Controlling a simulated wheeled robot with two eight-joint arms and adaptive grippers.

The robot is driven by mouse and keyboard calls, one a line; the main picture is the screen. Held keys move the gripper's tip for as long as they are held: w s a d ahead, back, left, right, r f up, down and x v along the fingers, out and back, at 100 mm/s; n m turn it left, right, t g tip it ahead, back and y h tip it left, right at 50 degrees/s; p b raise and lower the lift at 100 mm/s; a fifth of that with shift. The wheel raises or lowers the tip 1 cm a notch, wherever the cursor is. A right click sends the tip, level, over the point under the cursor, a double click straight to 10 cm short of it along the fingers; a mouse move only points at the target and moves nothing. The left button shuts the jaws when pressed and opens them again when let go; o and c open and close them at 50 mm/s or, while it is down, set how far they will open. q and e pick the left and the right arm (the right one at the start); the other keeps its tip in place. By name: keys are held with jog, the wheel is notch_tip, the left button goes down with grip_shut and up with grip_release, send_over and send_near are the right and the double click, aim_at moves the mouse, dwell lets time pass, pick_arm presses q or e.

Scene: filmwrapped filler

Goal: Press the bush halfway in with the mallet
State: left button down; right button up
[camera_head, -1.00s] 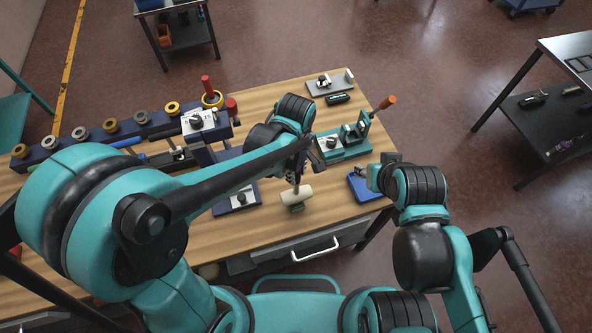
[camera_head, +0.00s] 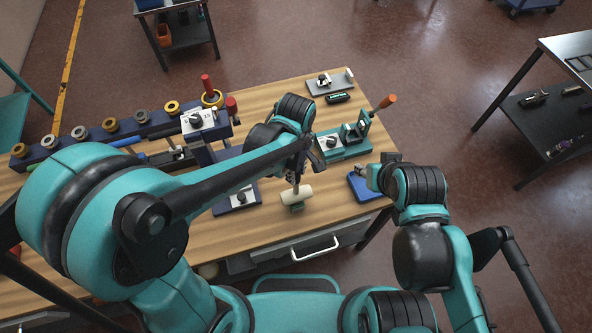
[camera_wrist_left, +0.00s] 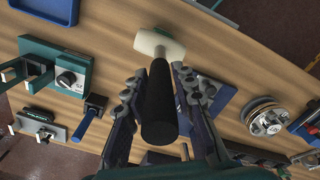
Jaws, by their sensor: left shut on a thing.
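The mallet has a cream head (camera_head: 297,195), which also shows in the left wrist view (camera_wrist_left: 158,44), and a black handle (camera_wrist_left: 160,110). My left gripper (camera_head: 300,165) is shut on the handle, with a finger on each side of it in the left wrist view (camera_wrist_left: 160,105). The head hangs low near the table's front edge. A small green piece (camera_head: 297,208) shows just below the head; I cannot tell whether they touch. I cannot make out the bush for certain. My right gripper (camera_head: 371,178) is by the blue tray (camera_head: 360,194), its fingers too small to read.
A navy stand (camera_head: 205,150) and a rack with several rings (camera_head: 90,140) are at the left. A grey plate (camera_head: 320,91) lies at the back. The wood (camera_head: 335,205) right of the mallet is bare.

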pick_arm(q)
jog(key=shift+s+f+b, duration=0.1)
jog(key=shift+f+b, duration=0.5)
jog(key=shift+f, duration=0.1)
dwell(0.9)
jog(key=shift+r, duration=0.15)
dwell(0.6)
jog(key=shift+r+p, duration=1.95)
jog(key=shift+r, duration=0.5)
jog(key=shift+f, duration=0.2)
